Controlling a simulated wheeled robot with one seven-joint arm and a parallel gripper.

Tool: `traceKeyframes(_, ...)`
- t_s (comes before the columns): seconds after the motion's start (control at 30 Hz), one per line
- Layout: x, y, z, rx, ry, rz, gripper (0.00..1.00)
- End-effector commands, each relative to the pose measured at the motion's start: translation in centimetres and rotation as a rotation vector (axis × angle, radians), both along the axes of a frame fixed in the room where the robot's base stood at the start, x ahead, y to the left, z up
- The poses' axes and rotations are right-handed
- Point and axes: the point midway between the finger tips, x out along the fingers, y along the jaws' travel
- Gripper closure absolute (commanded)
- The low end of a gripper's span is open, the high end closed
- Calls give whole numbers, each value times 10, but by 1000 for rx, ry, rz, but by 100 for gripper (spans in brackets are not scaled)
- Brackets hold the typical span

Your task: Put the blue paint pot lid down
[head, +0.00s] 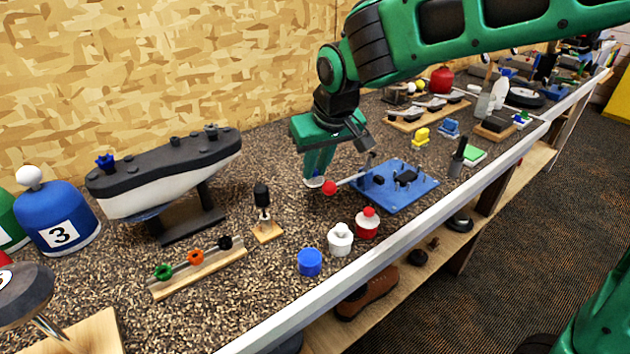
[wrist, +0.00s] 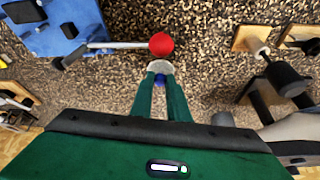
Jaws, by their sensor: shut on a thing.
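My gripper (head: 316,178) is above the counter, pointing down, its green fingers closed on a small lid. The held lid (wrist: 159,68) shows in the wrist view as a pale disc with a bit of blue between the fingertips; the fingers hide part of it. In the head view only a pale edge of the lid (head: 313,183) shows at the fingertips. Whether it touches the counter I cannot tell. The blue paint pot (head: 309,263) stands at the counter's front, nearer than my gripper, with no knobbed lid on top.
A lever's red ball (head: 329,187) is close beside the fingertips; it also shows in the wrist view (wrist: 161,44). Its blue base (head: 402,195) is to the right. A white pot (head: 340,240) and a red pot (head: 367,226) stand nearby. Speckled counter is bare left of the gripper.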

Motion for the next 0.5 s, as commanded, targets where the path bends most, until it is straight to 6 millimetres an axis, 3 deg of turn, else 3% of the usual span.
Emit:
traceKeyframes(0.33, 0, -1, -35, -1, 1, -1, 100)
traceKeyframes(0.5, 0, -1, -39, 1, -2, -2, 100)
